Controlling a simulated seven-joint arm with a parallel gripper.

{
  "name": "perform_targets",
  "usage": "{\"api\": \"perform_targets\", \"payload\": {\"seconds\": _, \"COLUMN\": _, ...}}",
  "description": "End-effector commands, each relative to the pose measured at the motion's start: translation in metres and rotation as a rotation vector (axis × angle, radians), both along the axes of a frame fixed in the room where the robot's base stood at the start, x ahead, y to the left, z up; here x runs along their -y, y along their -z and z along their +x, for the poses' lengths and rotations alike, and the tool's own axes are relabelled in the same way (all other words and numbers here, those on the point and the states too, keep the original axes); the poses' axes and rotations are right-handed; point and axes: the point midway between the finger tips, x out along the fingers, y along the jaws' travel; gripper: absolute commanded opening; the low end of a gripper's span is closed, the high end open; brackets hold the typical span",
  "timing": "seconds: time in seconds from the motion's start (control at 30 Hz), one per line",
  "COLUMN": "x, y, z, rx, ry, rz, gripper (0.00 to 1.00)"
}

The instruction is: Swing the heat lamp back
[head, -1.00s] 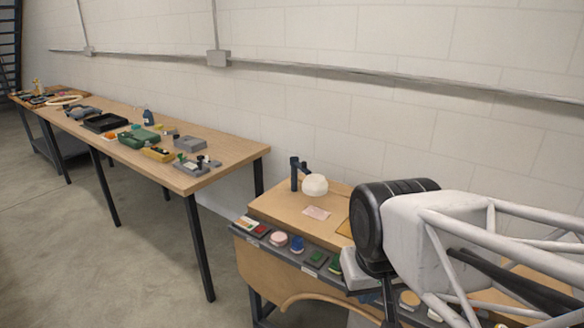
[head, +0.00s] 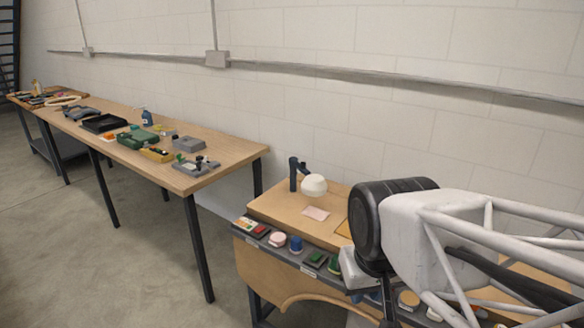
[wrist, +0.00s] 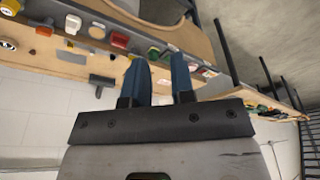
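The heat lamp has a dark upright post with a short arm and a white dome shade (head: 314,186). It stands at the back left of the near bench, above a pink sheet on the bench top. I cannot make the lamp out for certain in the wrist view. My gripper (wrist: 158,62) shows two blue fingers in the wrist view, apart with nothing between them. In the head view my arm covers the right part of the bench, and I cannot make out the fingertips there.
The near bench (head: 270,207) has a grey front ledge with several coloured pads and blocks. A pink sheet (head: 316,213) lies below the lamp. A long table (head: 235,152) with several tools and boxes stands to the left. A block wall (head: 400,120) rises close behind.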

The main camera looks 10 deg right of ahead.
Motion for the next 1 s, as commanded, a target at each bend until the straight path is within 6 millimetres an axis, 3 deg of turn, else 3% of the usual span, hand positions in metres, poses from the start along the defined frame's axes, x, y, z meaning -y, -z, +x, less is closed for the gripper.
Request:
{"api": "perform_targets", "payload": {"seconds": 0.03, "x": 0.000, "y": -0.001, "z": 0.002, "rx": -0.001, "ry": 0.001, "rz": 0.000, "gripper": 0.31}}
{"api": "perform_targets", "payload": {"seconds": 0.17, "x": 0.000, "y": -0.007, "z": 0.012, "rx": -0.004, "ry": 0.008, "rz": 0.002, "gripper": 0.49}}
{"api": "perform_targets", "payload": {"seconds": 0.47, "x": 0.002, "y": -0.035, "z": 0.066, "rx": -0.022, "ry": 0.042, "rz": 0.010, "gripper": 0.49}}
{"api": "perform_targets", "payload": {"seconds": 1.0, "x": 0.007, "y": -0.077, "z": 0.193, "rx": -0.062, "ry": 0.123, "rz": 0.027, "gripper": 0.49}}
